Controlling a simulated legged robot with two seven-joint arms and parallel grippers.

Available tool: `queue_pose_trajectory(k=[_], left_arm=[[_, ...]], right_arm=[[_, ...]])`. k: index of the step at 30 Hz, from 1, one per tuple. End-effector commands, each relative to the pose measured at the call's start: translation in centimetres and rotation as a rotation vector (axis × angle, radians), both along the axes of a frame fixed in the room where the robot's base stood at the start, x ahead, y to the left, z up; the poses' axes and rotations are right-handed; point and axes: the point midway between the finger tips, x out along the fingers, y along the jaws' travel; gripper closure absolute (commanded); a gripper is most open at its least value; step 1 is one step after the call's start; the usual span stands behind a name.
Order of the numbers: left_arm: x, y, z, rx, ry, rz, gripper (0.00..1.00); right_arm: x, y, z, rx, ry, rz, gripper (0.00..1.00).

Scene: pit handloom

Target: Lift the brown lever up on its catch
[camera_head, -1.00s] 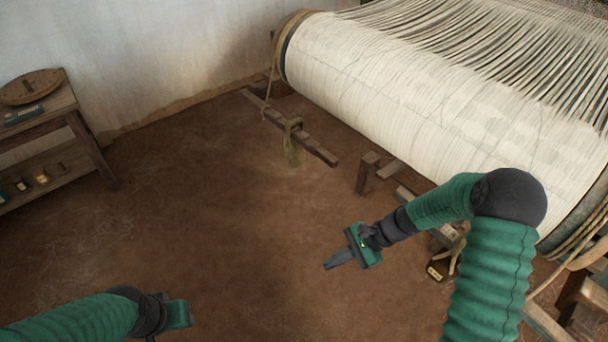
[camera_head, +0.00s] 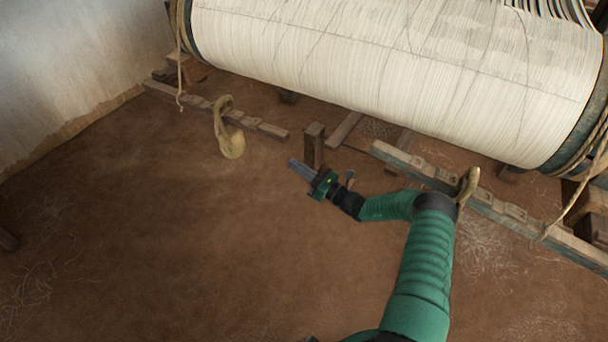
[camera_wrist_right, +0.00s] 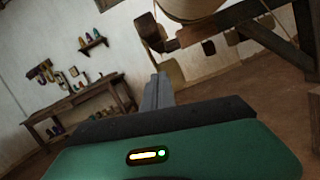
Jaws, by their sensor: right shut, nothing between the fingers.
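A brown notched wooden bar (camera_head: 215,108), which looks like the lever, lies low below the left end of the big white warp roll (camera_head: 390,70). A pale looped weight (camera_head: 230,135) hangs on it. A second, greyer notched bar (camera_head: 500,210) lies low on the right, partly behind my right arm. I cannot tell which part is the catch. My right gripper (camera_head: 295,165) is shut and empty over the floor, right of the looped weight and below the bar's right end. Its fingers also show in the wrist view (camera_wrist_right: 158,92). My left gripper is out of view.
A short wooden post (camera_head: 313,145) stands close to my right gripper's tip. Ropes (camera_head: 580,190) hang at the roll's right end. The earthen floor (camera_head: 160,230) is clear at left and front. In the wrist view, a bench (camera_wrist_right: 85,105) stands by the wall.

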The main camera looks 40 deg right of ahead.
Motion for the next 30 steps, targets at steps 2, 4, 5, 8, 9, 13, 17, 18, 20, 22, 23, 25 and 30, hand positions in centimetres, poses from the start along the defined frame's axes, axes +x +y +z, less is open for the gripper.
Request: queue_pose_trajectory(k=[2, 4, 5, 8, 9, 13, 17, 18, 20, 22, 23, 25, 30], left_arm=[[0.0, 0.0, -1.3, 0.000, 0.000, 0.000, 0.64], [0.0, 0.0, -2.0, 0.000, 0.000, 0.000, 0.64], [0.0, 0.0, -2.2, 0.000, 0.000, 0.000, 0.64], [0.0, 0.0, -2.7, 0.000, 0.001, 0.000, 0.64], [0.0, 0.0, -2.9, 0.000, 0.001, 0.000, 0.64], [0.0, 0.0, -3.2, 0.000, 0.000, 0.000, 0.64], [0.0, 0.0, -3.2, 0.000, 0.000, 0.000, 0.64], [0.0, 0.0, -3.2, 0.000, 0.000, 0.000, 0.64], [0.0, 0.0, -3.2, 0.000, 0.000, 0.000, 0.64], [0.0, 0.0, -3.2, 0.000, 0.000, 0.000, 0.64], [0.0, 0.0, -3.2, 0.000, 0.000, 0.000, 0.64], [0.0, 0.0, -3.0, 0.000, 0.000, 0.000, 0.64], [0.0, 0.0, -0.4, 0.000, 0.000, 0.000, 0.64]], right_arm=[[1.6, 0.8, 0.0, -0.004, -0.002, 0.004, 1.00], [3.0, 1.3, 0.3, -0.004, -0.001, 0.004, 1.00], [3.6, 1.5, 0.5, -0.004, -0.001, 0.003, 1.00], [3.8, 1.0, 2.5, -0.006, -0.002, 0.001, 1.00], [3.8, 0.9, 3.1, -0.005, -0.001, 0.001, 1.00], [3.9, 0.6, 4.4, -0.003, 0.000, 0.002, 1.00], [3.9, 0.6, 4.9, -0.001, 0.001, 0.001, 1.00], [3.9, 0.6, 4.9, -0.001, 0.001, 0.001, 1.00], [3.9, 0.6, 4.9, -0.001, 0.001, 0.001, 1.00], [3.9, 0.6, 4.9, -0.001, 0.000, 0.001, 1.00], [3.9, 0.6, 4.9, -0.001, 0.000, 0.001, 1.00], [3.9, 0.6, 5.1, -0.002, 0.000, 0.002, 1.00], [3.9, 0.6, 7.8, -0.002, -0.001, 0.001, 1.00]])
